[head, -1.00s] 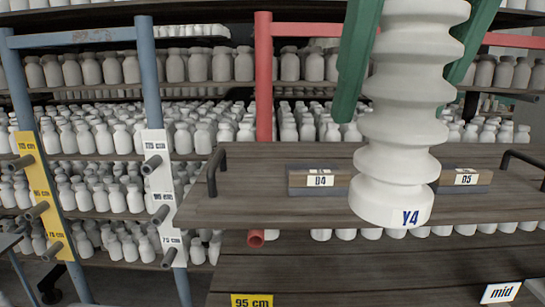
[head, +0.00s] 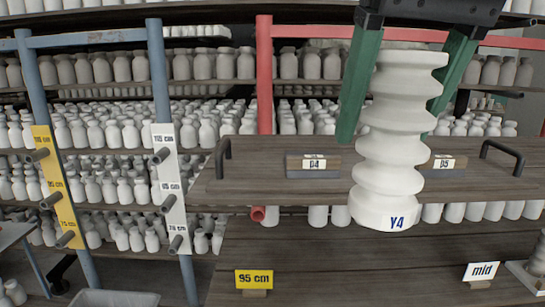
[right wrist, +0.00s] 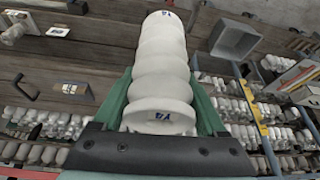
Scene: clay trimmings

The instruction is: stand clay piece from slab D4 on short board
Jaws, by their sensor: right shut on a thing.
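The white ribbed clay piece (head: 400,130), marked Y4 at its foot, hangs upright in my right gripper (head: 388,138). The green fingers are shut on its sides. It also fills the middle of the right wrist view (right wrist: 162,60). Behind it is a dark wooden board with handles (head: 255,185). On that board lie slab D4 (head: 313,174), with nothing standing on it, and slab D5 (head: 443,168), partly hidden by the piece. The piece overlaps the board's front edge in the picture and appears nearer to me. My left gripper is out of view.
Below is a wider plank surface (head: 350,262), bare in the middle, with a yellow 95 cm sign (head: 254,279) and a white mid sign (head: 482,271). Blue posts with pegged yellow (head: 57,185) and white (head: 170,190) height strips stand left. A grey bin (head: 115,298) is low left.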

